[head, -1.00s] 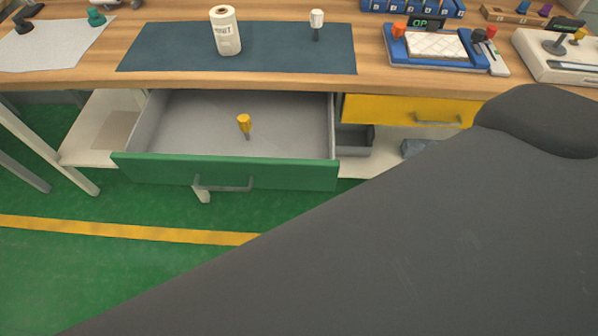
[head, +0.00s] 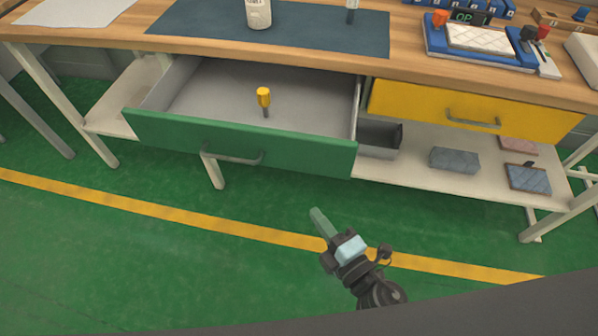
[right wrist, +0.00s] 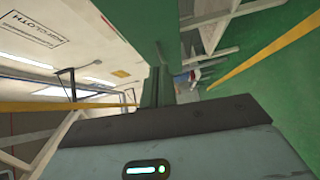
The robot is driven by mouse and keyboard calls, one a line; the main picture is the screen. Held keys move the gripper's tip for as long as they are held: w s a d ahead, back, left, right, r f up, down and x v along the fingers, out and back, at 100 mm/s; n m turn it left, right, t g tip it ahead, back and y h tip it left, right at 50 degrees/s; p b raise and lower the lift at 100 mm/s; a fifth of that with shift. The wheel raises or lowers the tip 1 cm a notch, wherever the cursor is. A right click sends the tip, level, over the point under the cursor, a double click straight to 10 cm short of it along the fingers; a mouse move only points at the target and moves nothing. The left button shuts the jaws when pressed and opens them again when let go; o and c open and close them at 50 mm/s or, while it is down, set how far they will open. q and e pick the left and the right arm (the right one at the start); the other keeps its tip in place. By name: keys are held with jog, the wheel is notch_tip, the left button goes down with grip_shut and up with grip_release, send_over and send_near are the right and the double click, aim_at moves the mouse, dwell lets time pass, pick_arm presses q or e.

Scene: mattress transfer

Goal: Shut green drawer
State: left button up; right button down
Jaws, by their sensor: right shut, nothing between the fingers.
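The green drawer (head: 240,143) hangs pulled out under the workbench, its grey inside showing. Its grey handle (head: 233,157) is on the front panel. My right gripper (head: 321,220) is shut and empty, below and to the right of the handle in the picture, apart from the drawer front and over the green floor. In the right wrist view its fingers (right wrist: 158,88) are together, with nothing visible between them. My left gripper is not in view.
The yellow drawer (head: 475,108) to the right looks closed. Below it a lower shelf (head: 410,170) holds a grey bin (head: 380,138) and several boxes. The workbench top (head: 330,62) carries a dark mat (head: 290,30) and a blue fixture (head: 480,48). Open floor lies before the drawer.

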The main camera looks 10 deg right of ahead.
jog(key=shift+w+a+r+n, duration=0.2)
jog(key=shift+w+a+n, duration=0.15)
jog(key=shift+n, duration=0.15)
send_near(286, 156)
jog(key=w+a, duration=0.1)
jog(key=a, duration=0.3)
jog(key=w, duration=0.3)
jog(key=shift+w+d+f+p, duration=0.15)
jog(key=shift+d+f+p, duration=0.05)
jog(key=shift+d+p, duration=0.2)
jog(key=shift+w+d, duration=0.15)
jog(key=shift+w, duration=0.35)
jog(key=shift+d, duration=0.1)
